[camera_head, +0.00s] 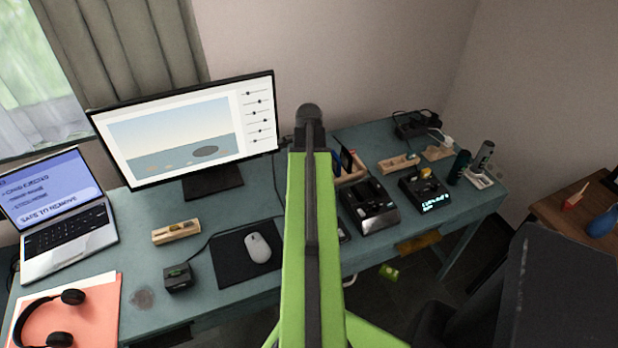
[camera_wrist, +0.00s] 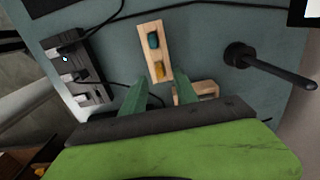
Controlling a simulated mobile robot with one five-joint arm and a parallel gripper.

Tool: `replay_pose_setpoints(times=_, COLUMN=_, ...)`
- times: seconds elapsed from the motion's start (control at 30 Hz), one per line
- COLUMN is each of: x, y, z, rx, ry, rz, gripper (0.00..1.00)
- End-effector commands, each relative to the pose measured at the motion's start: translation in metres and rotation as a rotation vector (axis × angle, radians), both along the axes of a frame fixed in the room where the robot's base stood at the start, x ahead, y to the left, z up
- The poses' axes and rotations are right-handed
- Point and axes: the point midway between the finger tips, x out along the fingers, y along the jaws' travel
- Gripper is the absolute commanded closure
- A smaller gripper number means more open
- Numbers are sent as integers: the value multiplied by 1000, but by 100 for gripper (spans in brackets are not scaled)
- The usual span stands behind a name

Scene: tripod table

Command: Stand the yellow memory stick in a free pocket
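In the wrist view a pale wooden block (camera_wrist: 152,31) has a teal piece (camera_wrist: 153,40) and a yellow piece (camera_wrist: 160,74) in it. The yellow piece looks like the yellow memory stick, but its shape is too small to be sure. My gripper (camera_wrist: 162,86) has its two green fingers apart, with nothing held between them. The fingertips point towards the yellow end of the block. A second wooden piece (camera_wrist: 208,88) shows partly behind the right finger; its pockets are mostly hidden. In the head view my arm hides the gripper.
A dark device with plugs (camera_wrist: 80,75) lies left of the block in the wrist view, and a dark round base with a rod (camera_wrist: 238,54) stands right. In the head view, a monitor (camera_head: 188,130), mouse (camera_head: 258,247), wooden tray (camera_head: 165,238) and black docks (camera_head: 369,206) crowd the desk.

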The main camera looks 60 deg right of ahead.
Motion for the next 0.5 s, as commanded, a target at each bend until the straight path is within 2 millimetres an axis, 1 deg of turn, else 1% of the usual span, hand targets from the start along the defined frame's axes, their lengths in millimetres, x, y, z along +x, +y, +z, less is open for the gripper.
replay_pose_setpoints(times=0.03, x=0, y=0, z=25, rx=0, ry=0, rz=0, gripper=64)
replay_pose_setpoints(times=0.4, x=0, y=0, z=107, rx=0, ry=0, rz=0, gripper=64)
replay_pose_setpoints(times=0.5, x=0, y=0, z=122, rx=0, ry=0, rz=0, gripper=64)
